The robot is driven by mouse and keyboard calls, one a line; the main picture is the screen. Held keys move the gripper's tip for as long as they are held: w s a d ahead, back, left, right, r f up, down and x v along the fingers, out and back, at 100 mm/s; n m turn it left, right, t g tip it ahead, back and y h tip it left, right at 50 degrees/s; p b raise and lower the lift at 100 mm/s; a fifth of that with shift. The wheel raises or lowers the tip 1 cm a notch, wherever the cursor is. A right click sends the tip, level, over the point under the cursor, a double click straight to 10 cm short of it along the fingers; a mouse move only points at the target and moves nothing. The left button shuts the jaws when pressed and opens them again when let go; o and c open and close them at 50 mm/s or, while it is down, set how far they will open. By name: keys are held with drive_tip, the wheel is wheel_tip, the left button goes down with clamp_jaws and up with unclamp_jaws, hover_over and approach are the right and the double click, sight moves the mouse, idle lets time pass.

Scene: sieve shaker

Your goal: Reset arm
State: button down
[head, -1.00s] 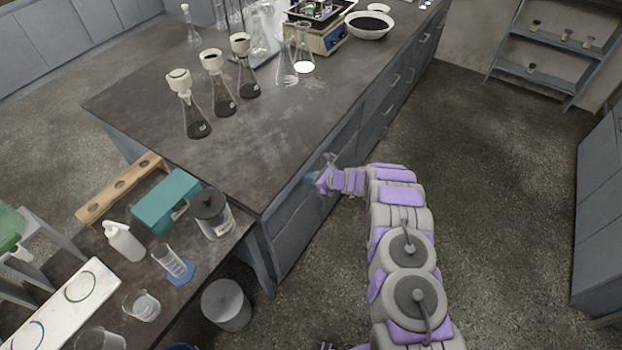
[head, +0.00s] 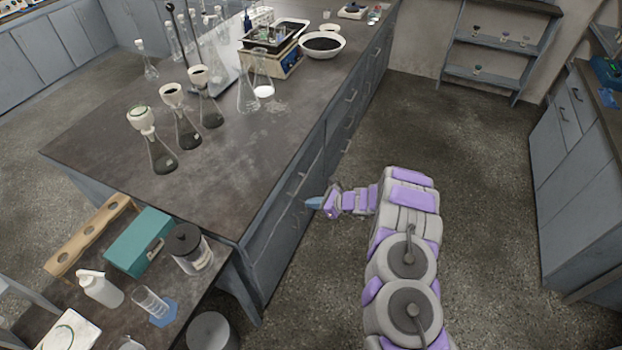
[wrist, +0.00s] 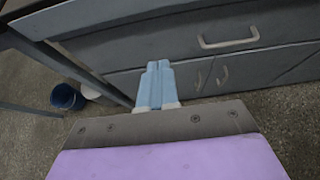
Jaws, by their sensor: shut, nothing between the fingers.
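My gripper (head: 314,203) is at the end of my purple and grey arm, in front of the drawer side of the long dark bench (head: 95,150). In the wrist view my gripper (wrist: 157,66) shows two pale blue fingers pressed together with nothing between them. The grey drawer fronts with handles (wrist: 228,38) lie beyond the fingertips. Whether the fingertips touch the bench side cannot be told.
Flasks with funnels (head: 160,155), a sieve shaker (head: 272,55) and a white bowl (head: 322,44) stand on the bench. A lower table at front left holds a teal box (head: 138,242). A bin (head: 208,332) stands beside it. Floor to the right is clear.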

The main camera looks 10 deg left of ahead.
drive_tip(key=s+a+r+n+g, duration=0.1)
drive_tip(key=s+r+n+g, duration=0.1)
drive_tip(key=s+r+n, duration=0.5)
drive_tip(key=s+a+r+n+g+h, duration=0.15)
drive_tip(key=s+r, duration=0.25)
drive_tip(key=r, duration=0.7)
drive_tip(key=s+a+r+n+g+y, duration=0.1)
drive_tip(key=s+r+n+g, duration=0.15)
drive_tip(key=s+r, duration=0.5)
drive_tip(key=s+d+r+n+h, duration=0.2)
drive_tip(key=s+d+r+n, duration=0.15)
drive_tip(key=s, duration=0.35)
drive_tip(key=s+d+r+n+h, duration=0.3)
drive_tip(key=s+d+r, duration=0.15)
drive_tip(key=s, duration=0.25)
drive_tip(key=s+d+r+n+h, duration=0.1)
drive_tip(key=s+d+n+h, duration=0.1)
drive_tip(key=s+d, duration=0.5)
drive_tip(key=s+d+r+n+h, duration=0.1)
drive_tip(key=s+d+n+h, duration=0.1)
drive_tip(key=s+d+h, duration=0.2)
drive_tip(key=s+d, duration=0.3)
drive_tip(key=s, duration=0.2)
drive_tip(key=shift+s+d+r, duration=0.25)
drive_tip(key=shift+s, duration=0.1)
drive_tip(key=shift+a, duration=0.15)
